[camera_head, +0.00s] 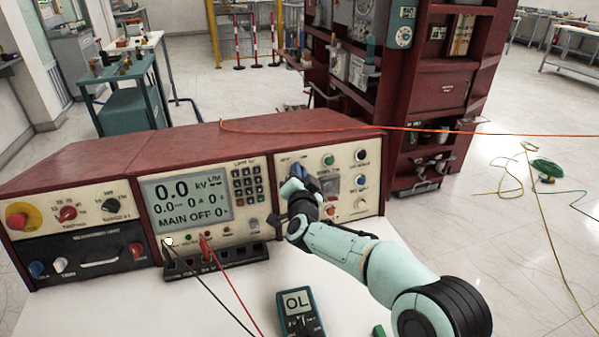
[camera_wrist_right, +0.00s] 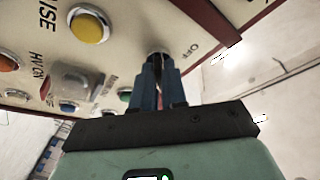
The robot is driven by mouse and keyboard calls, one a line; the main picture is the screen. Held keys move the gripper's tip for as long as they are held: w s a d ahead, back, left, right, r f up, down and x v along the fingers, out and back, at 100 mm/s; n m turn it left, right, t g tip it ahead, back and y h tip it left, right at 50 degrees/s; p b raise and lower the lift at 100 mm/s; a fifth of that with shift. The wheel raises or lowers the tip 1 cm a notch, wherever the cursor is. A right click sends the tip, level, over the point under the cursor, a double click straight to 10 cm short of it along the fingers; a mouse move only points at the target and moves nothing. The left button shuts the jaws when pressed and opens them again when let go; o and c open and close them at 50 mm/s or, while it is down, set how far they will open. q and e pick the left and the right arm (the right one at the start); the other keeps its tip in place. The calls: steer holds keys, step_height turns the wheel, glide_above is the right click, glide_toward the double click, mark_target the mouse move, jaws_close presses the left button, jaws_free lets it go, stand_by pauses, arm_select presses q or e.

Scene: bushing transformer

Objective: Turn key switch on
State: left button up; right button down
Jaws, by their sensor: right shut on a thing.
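The control console (camera_head: 130,150) has a dark red top and cream front panels. Its screen (camera_head: 186,200) shows 0.0 kV and "MAIN OFF". My right gripper (camera_head: 297,172) is at the upper left of the right-hand panel and hides the spot it holds in the head view. In the right wrist view its blue fingers (camera_wrist_right: 157,82) are shut on the key switch (camera_wrist_right: 159,54), whose round metal collar shows just past the fingertips. The word "OFF" is printed beside it. The key itself is mostly hidden between the fingers. My left gripper is not in view.
A yellow button (camera_wrist_right: 89,27) and other coloured buttons sit near the key switch. Black and red leads run from the console front across the white table. A multimeter (camera_head: 300,314) reading "OL" lies at the table front. A red cabinet (camera_head: 440,85) stands behind.

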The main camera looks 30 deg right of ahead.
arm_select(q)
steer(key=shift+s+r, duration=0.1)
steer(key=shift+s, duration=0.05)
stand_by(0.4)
arm_select(e)
steer(key=c, duration=1.3)
jaws_free()
steer(key=shift+o, duration=0.2)
steer(key=shift+s, duration=0.1)
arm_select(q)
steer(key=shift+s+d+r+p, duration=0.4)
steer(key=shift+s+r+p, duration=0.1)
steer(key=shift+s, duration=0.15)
arm_select(e)
steer(key=v, duration=1.3)
steer(key=shift+a, duration=0.25)
